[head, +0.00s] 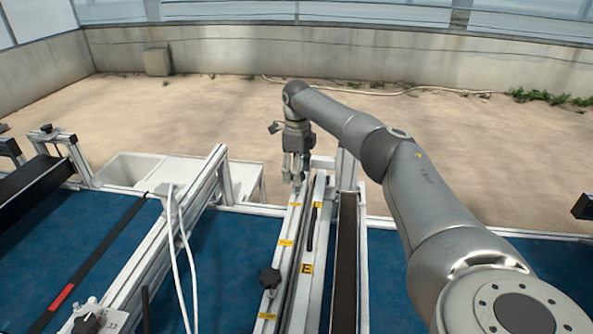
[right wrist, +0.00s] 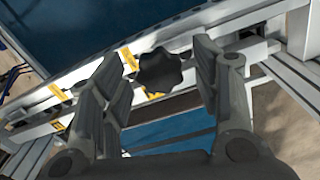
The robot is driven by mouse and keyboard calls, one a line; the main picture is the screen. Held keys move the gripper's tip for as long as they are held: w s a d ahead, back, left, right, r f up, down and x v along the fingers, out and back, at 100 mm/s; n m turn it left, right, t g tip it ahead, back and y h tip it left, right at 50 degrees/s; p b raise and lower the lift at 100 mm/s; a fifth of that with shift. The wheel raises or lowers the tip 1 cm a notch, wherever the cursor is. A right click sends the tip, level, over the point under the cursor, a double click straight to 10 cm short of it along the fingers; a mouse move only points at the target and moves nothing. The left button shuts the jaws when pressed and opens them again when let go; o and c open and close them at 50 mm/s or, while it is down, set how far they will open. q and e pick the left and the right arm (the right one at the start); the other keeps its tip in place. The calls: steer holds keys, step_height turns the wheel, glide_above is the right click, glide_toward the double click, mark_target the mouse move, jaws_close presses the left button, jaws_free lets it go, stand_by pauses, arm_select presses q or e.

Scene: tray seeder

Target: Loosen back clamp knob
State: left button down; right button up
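My right gripper (head: 296,172) points down over the far end of the aluminium rail (head: 284,262) in the head view. In the right wrist view its two fingers stand wide apart, and a black lobed knob (right wrist: 160,71) shows between the fingertips. No finger visibly touches that knob. In the head view this back knob is hidden by the gripper. A second black lobed knob (head: 270,278) sits nearer, on the same rail's left side. My left gripper is not in view.
A second aluminium frame with white hoses (head: 185,255) stands to the left. A white bin (head: 160,172) is behind the blue bed (head: 235,240). A dark strip (head: 346,250) runs along the rail's right side. Sandy floor lies open beyond.

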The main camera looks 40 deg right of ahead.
step_height(320, 180, up, 12)
stand_by(0.7)
steer(key=shift+f, duration=0.15)
stand_by(0.4)
